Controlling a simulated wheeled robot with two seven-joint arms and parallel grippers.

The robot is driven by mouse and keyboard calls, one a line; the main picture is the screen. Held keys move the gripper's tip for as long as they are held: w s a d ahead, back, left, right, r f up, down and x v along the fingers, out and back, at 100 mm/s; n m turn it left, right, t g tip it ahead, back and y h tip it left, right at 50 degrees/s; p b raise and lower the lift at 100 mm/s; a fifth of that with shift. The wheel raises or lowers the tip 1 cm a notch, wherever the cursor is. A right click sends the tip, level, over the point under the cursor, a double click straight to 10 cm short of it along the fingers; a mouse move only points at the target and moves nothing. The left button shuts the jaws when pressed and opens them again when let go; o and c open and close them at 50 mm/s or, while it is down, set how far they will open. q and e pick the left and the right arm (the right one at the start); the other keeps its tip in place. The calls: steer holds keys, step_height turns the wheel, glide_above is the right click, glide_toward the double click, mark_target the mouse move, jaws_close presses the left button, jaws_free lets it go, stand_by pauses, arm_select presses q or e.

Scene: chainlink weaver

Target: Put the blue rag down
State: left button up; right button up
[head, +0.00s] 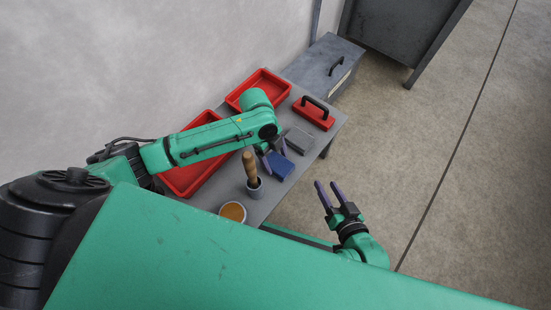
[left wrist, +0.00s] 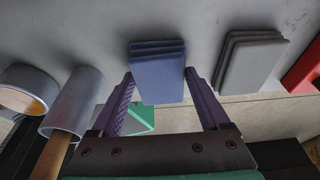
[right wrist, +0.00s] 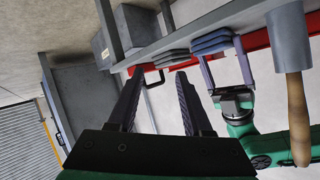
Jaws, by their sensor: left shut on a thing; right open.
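The blue rag (head: 282,167) is a folded, layered pad at the front edge of the grey table. It also shows in the left wrist view (left wrist: 157,75) and the right wrist view (right wrist: 212,41). My left gripper (head: 272,156) is shut on it, with one finger at each side (left wrist: 160,80). The rag is at or very close to the tabletop; I cannot tell if it bears fully on it. My right gripper (head: 328,192) is open and empty, off the table's front edge.
A folded grey rag (head: 300,140) lies just beside the blue one. A red tool with a black handle (head: 320,115) is beyond it. Red trays (head: 186,181) line the wall side.

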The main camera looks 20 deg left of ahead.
mark_target(276, 161)
arm_select(q)
steer(key=o, duration=1.1)
steer(key=shift+f, duration=0.1)
steer(key=shift+c, duration=0.2)
steer(key=shift+p+v, duration=1.05)
steer(key=shift+v, duration=1.25)
steer(key=p+v, duration=0.3)
steer(key=v, duration=0.4)
steer(key=shift+r, duration=0.35)
arm_select(e)
steer(key=s+d+r+n+g+h, duration=0.1)
steer(key=d+r+g+h, duration=0.2)
steer(key=d, duration=0.4)
steer(key=shift+r+g, duration=0.7)
steer(key=shift+g, duration=0.5)
steer(key=shift+s+d, duration=0.1)
steer(key=shift+d, duration=0.05)
